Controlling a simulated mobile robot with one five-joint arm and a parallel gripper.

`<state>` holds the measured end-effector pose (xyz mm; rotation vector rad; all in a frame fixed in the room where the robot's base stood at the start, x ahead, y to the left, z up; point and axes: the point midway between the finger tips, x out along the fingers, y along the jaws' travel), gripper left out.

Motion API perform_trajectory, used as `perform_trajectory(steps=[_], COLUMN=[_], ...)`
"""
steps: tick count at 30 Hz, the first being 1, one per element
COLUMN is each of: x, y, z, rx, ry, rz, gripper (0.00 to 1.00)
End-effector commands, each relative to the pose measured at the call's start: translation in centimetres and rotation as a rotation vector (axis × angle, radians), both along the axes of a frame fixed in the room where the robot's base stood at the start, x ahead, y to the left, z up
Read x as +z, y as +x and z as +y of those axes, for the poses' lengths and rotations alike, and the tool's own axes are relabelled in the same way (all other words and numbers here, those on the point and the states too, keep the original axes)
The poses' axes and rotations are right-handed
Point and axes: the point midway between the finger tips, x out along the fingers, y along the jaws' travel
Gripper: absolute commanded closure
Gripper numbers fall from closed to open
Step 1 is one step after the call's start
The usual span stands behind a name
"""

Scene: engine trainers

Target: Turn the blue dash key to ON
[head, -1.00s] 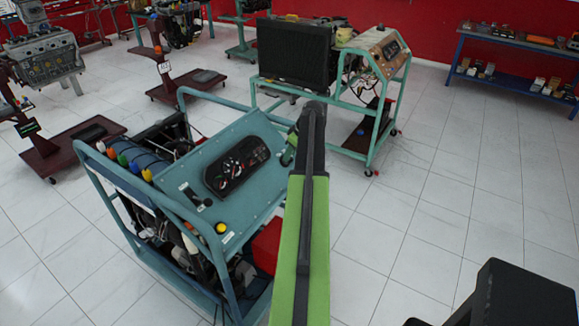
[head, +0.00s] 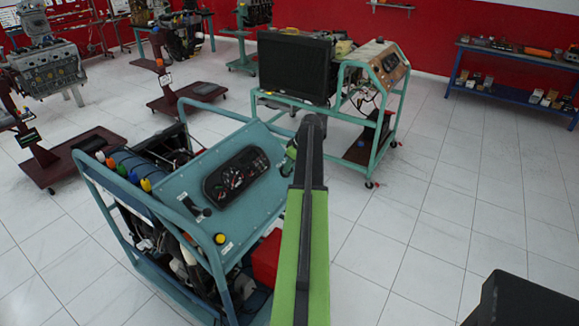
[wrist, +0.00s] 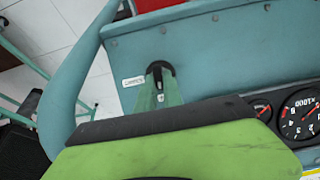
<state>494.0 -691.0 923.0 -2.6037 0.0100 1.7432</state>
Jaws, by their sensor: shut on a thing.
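The teal dash panel (head: 190,195) of the engine trainer carries a black gauge cluster (head: 237,173); both also show in the wrist view, panel (wrist: 225,55) and cluster (wrist: 300,112). A black round key switch (wrist: 159,66) sits on the panel beside a small white label. My gripper (wrist: 160,98) is at this switch, its green fingers shut on what appears to be the dash key. The key is mostly hidden between the fingers, and I cannot read its turned position. In the head view my gripper (head: 289,160) is at the panel's right edge, partly behind my arm.
A yellow knob (head: 220,239) and a black lever (head: 197,208) are on the panel's near side. A teal tube frame surrounds the trainer. Another trainer with a black radiator (head: 295,68) stands behind. Open tiled floor (head: 430,220) lies to the right.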

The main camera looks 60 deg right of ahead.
Motion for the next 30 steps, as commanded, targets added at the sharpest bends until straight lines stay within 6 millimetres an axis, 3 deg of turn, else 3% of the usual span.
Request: perform_trajectory(steps=[8, 30], x=[0.00, -0.31], y=[-0.01, -0.26], z=[-0.23, -0.77], rx=[-0.069, -0.489], ry=[0.055, 0.430], rz=[-0.003, -0.005], gripper=[1.00, 1.00])
